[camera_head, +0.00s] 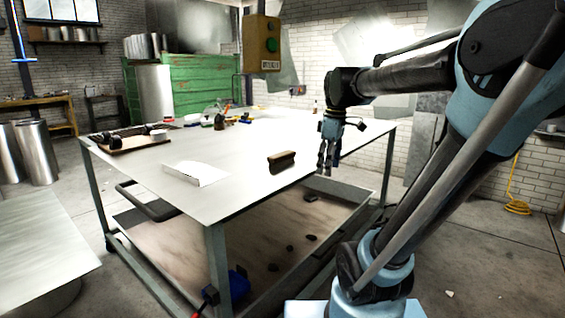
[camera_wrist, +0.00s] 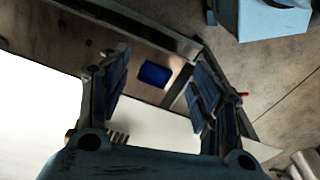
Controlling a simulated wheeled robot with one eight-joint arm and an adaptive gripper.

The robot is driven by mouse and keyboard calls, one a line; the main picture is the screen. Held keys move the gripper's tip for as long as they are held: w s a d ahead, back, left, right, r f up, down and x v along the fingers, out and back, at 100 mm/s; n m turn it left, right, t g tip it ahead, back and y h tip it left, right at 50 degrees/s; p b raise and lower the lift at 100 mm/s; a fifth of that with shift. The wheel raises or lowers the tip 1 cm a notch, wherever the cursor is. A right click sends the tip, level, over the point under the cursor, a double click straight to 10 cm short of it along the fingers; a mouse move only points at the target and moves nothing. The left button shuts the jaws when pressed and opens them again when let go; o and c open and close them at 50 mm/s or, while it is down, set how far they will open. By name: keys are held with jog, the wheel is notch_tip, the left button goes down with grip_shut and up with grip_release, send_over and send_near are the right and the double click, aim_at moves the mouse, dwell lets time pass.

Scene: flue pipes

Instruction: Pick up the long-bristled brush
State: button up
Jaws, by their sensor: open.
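A brown brush-like block (camera_head: 282,158) lies on the pale tabletop (camera_head: 235,184) near its front right edge. Its bristles are too small to make out in the head view. My gripper (camera_head: 325,172) hangs from the arm to the right of this block, fingers pointing down, apart from it. In the wrist view my gripper (camera_wrist: 161,70) has its two fingers spread, with nothing held between them. A short striped, bristle-like piece (camera_wrist: 118,137) shows at the base of the left finger; the rest of it is hidden by my gripper.
A folded white sheet or box (camera_head: 195,173) lies left of the block. A dark tray of items (camera_head: 130,140) and small coloured tools (camera_head: 220,118) stand farther back. A yellow control box (camera_head: 262,44) hangs above the table. A blue object (camera_head: 238,284) is below on the lower shelf.

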jog(key=w+a+r+n+g, duration=0.1)
jog(key=w+a+r+n, duration=0.6)
jog(key=w+r+n, duration=0.3)
jog(key=n+g, duration=0.1)
jog(key=n, duration=0.4)
send_near(282, 153)
jog(key=f, duration=0.3)
jog(key=s+f, duration=0.1)
jog(key=f, duration=0.2)
jog(key=shift+s+a, duration=0.15)
jog(key=shift+s, duration=0.05)
jog(key=shift+s+a+f, duration=0.1)
jog(key=shift+f, duration=1.25)
jog(key=shift+a+f, duration=0.15)
jog(key=shift+f, duration=1.15)
jog(key=c, duration=1.2)
